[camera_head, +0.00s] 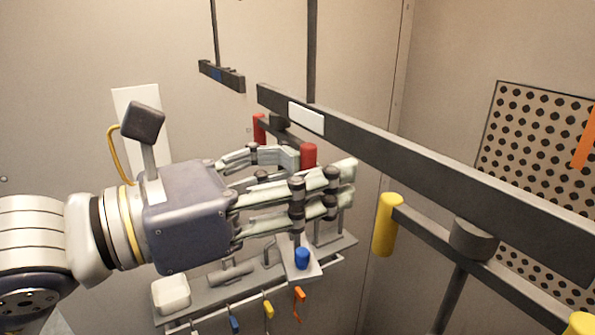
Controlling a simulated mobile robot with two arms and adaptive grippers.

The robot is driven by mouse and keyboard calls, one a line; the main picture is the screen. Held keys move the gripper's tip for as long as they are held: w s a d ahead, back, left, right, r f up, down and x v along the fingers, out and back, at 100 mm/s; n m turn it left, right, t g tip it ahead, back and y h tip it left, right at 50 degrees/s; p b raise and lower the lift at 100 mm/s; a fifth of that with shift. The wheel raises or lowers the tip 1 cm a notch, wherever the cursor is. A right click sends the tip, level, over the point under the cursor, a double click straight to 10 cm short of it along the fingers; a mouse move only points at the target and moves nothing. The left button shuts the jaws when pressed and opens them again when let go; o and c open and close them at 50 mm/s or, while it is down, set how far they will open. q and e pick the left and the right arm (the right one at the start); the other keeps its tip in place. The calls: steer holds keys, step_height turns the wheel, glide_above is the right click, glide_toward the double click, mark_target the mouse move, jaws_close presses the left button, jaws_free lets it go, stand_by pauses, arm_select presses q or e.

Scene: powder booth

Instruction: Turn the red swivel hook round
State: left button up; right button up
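My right gripper is not in view.
The overhead bar (400,158) runs toward the lower right. A second swivel crossbar with a yellow handle (386,224) hangs from it. A grey shelf (206,292) below holds a white block (171,294) and a blue knob (302,258). A perforated panel (535,150) is at right.

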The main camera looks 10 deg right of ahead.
arm_select(q)
steer(key=shift+w+a, duration=0.1)
steer(key=shift+a, duration=0.05)
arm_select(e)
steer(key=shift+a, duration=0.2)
